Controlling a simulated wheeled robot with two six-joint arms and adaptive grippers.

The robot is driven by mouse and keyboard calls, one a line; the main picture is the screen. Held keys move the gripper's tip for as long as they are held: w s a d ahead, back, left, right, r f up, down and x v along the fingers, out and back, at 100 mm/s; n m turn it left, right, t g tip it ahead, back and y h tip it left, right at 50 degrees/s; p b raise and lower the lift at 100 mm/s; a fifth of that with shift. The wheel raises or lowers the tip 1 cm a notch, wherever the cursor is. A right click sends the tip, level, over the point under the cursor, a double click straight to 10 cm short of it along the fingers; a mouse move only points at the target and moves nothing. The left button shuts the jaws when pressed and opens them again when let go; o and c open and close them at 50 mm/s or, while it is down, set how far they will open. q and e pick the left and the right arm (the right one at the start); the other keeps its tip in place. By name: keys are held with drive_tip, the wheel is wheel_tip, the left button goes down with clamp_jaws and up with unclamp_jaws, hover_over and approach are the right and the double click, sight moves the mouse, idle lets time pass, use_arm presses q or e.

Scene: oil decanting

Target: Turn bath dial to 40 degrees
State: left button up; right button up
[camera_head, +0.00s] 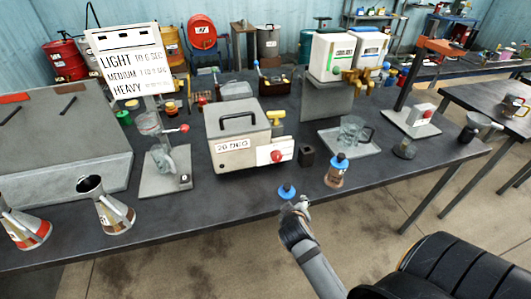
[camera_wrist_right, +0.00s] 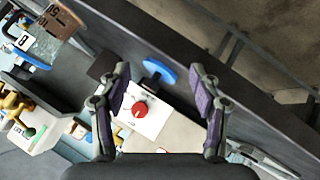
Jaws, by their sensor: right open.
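The bath is a grey box (camera_head: 232,145) with a dark handle on its lid and a label reading 20 DEG. Its red dial (camera_head: 276,156) sits on a white panel (camera_head: 268,147) at the right of its front. My right gripper (camera_head: 297,204) is at the table's front edge, below and in front of the dial, apart from it. In the right wrist view the gripper (camera_wrist_right: 160,90) is open, and the red dial (camera_wrist_right: 139,109) on its white panel shows between the fingers, farther off. My left gripper is not in view.
A blue knob-like piece (camera_head: 287,190) is by the gripper's tip; it shows between the fingers in the wrist view (camera_wrist_right: 159,70). A blue-capped bottle (camera_head: 335,174) and a small dark block (camera_head: 307,156) stand right of the bath. A glass jug (camera_head: 351,131) is on a tray behind.

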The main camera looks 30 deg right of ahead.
sight(277, 158)
drive_tip(key=shift+n+t+h, duration=0.5)
drive_tip(key=shift+t+h, duration=0.2)
drive_tip(key=shift+t, duration=0.2)
drive_tip(key=w+r, duration=0.1)
drive_tip(key=w, duration=0.1)
drive_tip(key=w+d+r, duration=0.1)
drive_tip(key=shift+w+r, duration=0.35)
drive_tip(key=shift+w, duration=0.05)
drive_tip(key=w+a+r+n+t, duration=0.2)
drive_tip(key=w+r+n+t, duration=0.1)
drive_tip(key=w+r, duration=0.15)
drive_tip(key=shift+h, duration=0.4)
drive_tip(key=p+x, duration=0.2)
drive_tip(key=x, duration=0.9)
drive_tip(key=shift+w+a, duration=0.2)
drive_tip(key=c, duration=1.1)
drive_tip(key=shift+c, duration=0.2)
